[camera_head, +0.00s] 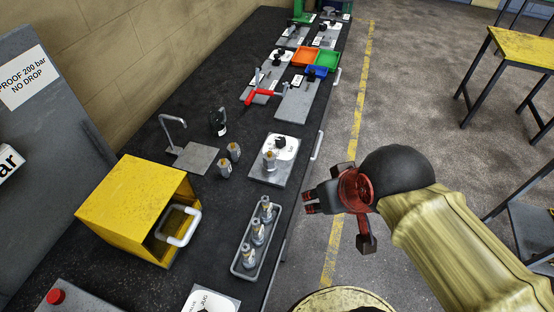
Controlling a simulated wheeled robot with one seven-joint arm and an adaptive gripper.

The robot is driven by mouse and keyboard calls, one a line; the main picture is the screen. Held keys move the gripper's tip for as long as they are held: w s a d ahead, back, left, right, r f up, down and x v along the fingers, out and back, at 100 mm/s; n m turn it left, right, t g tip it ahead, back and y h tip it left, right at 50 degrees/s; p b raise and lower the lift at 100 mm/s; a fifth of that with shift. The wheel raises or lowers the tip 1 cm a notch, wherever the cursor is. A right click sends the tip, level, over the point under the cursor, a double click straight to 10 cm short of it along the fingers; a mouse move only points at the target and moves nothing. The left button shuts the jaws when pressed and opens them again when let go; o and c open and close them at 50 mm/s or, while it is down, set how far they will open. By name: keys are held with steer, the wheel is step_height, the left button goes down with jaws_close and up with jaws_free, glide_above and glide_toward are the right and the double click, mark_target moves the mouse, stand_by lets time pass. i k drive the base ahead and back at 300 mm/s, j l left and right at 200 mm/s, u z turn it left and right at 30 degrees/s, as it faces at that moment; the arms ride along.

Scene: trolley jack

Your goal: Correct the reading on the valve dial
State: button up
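My gripper (311,202) is dark with red parts. It hangs over the floor just right of the bench edge, its tip pointing left, apart from everything on the bench. Its finger spacing is not clear from this angle, and I see nothing held in it. The nearest dial-like plate is a grey slab (268,177) with a white face and a black knob (281,142), left of and beyond my gripper. A metal fitting (270,160) stands on its front part. More plates with white faces and black knobs lie farther along the bench (278,57). Their readings are too small to make out.
A grey tray (237,266) holds 3 metal fittings. A red-handled lever (262,97) and orange, green and blue bins (306,57) lie farther back.

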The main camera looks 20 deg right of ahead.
mark_target(279, 141)
steer(key=i+l, duration=0.25)
steer(key=i+l+u, duration=0.1)
steer(key=i+l, duration=0.15)
steer(key=l, duration=0.25)
steer(key=i+l, duration=0.25)
steer(key=l+u, duration=0.05)
steer(key=l, duration=0.05)
